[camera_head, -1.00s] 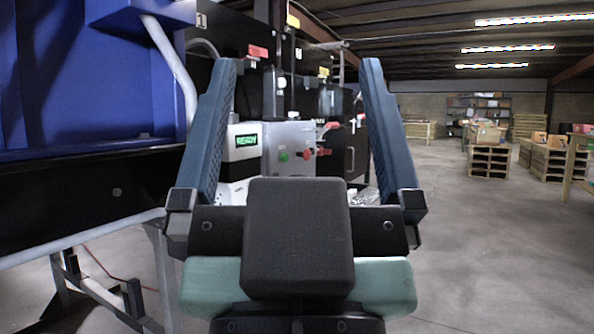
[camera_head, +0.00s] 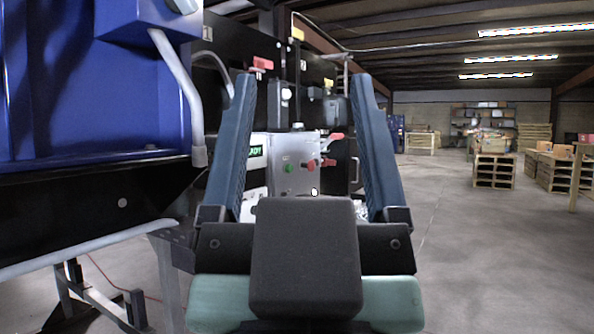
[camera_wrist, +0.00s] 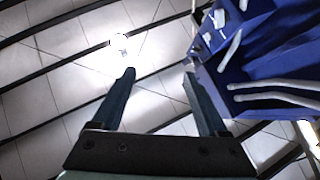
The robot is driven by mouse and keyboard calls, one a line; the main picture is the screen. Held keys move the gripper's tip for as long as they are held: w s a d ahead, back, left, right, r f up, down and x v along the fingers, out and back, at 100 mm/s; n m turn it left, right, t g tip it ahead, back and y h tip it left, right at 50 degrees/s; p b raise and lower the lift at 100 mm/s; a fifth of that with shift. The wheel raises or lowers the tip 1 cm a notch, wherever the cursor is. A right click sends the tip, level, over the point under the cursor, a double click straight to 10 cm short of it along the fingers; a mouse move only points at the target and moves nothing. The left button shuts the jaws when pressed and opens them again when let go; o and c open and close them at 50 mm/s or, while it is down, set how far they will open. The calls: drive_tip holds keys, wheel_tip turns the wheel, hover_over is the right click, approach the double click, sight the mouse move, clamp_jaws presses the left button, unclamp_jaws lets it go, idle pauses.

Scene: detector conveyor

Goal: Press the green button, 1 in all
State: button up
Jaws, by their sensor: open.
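The green button (camera_head: 289,168) is a small round button on the front of a grey control box (camera_head: 297,150). In the head view it shows between the two fingers of my gripper (camera_head: 304,90), some way beyond them. My gripper is open and empty, its dark blue fingers spread wide and pointing up and forward. A red knob (camera_head: 311,165) sits just right of the green button on the same box. In the wrist view my gripper (camera_wrist: 160,74) is open over nothing, and the button does not show.
A big blue machine (camera_head: 80,90) with a pale pipe stands close on the left. A green lit display (camera_head: 256,151) is beside the grey box, partly behind a finger. Wooden pallets (camera_head: 495,170) stand at right. The grey floor (camera_head: 460,260) at right is clear.

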clamp_jaws()
idle(1.4)
